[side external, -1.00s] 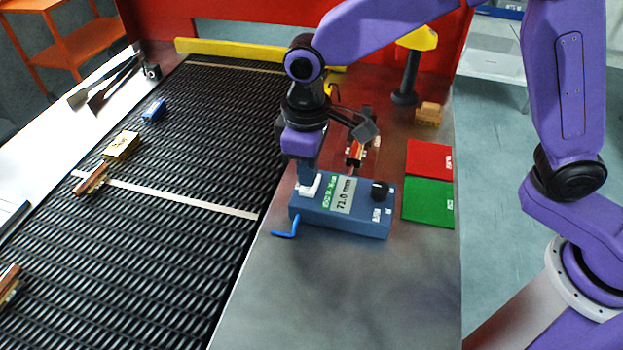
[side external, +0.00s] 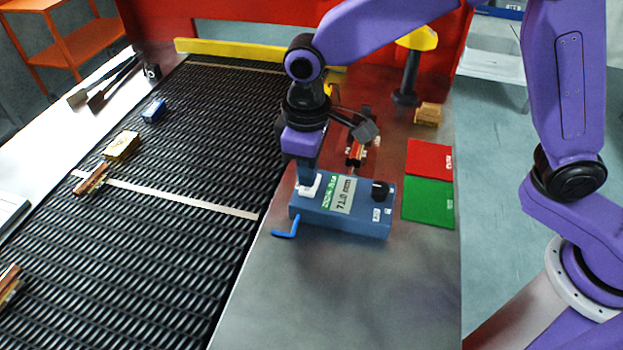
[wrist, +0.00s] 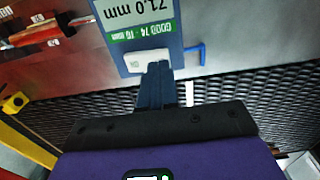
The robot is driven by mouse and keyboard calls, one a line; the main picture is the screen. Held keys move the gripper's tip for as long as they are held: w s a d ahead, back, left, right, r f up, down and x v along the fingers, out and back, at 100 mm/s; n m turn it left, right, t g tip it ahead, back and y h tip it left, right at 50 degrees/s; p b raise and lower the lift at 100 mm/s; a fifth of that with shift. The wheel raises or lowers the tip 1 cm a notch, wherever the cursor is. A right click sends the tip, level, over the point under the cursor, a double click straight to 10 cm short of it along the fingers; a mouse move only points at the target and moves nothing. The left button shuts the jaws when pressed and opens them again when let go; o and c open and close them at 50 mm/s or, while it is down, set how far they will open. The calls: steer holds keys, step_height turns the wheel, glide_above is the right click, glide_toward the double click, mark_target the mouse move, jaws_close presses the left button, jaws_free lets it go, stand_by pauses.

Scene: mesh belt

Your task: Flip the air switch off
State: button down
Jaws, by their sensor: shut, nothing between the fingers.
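A blue gauge box (side external: 345,222) stands on the metal table beside the belt. The fingers also show in the wrist view (wrist: 156,77). Which way the block is tipped is unclear.
A black knob (side external: 380,190) stands at the box's right end. Red (side external: 429,158) and green (side external: 428,202) pads lie right. The mesh belt (side external: 150,250) carries several small parts.

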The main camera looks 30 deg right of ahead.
mark_target(308, 189)
steer(key=shift+f, duration=1)
stand_by(0.8)
steer(key=shift+r, duration=3.55)
steer(key=s+d+n, duration=0.1)
steer(key=s+d, duration=0.9)
steer(key=d, duration=0.3)
steer(key=s+d+f+n, duration=0.1)
steer(key=s+d+n, duration=0.1)
steer(key=s+d, duration=0.9)
steer(key=shift+s+d+f+n, duration=0.25)
steer(key=shift+d+n, duration=0.05)
steer(key=shift+d, duration=0.95)
